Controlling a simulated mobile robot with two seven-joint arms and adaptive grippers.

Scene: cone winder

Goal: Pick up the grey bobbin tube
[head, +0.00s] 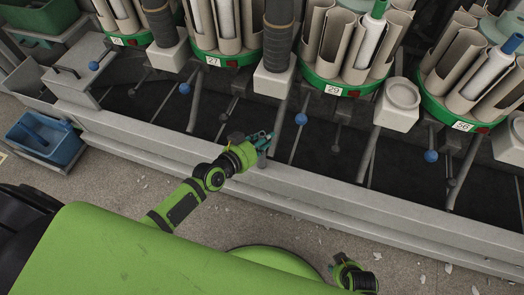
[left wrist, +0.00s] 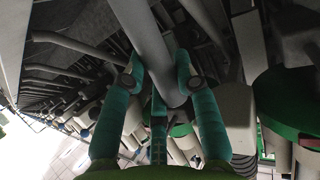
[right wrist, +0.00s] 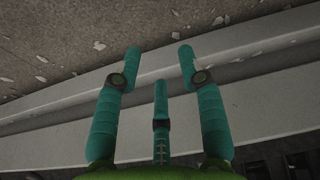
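My left gripper (head: 262,138) is over the grey front ledge of the winder, and its fingers (left wrist: 160,58) are apart. In the left wrist view a plain grey tube (left wrist: 148,40) runs between and beyond these fingers, with its rounded end near the middle. I cannot tell whether it touches them, or whether it is the bobbin tube or one of the machine's grey slanting rods. In the head view a short grey piece (head: 262,159) shows just below the gripper, partly hidden. My right gripper (right wrist: 160,55) is open and empty above the floor in front of the ledge.
Green round holders (head: 335,88) with tubes stand along the back. Slanting rods, some with blue knobs (head: 301,119), rise from the dark trough (head: 330,155). The front ledge (head: 330,190) runs across. A blue bin (head: 45,140) stands at the left. Paper scraps litter the floor.

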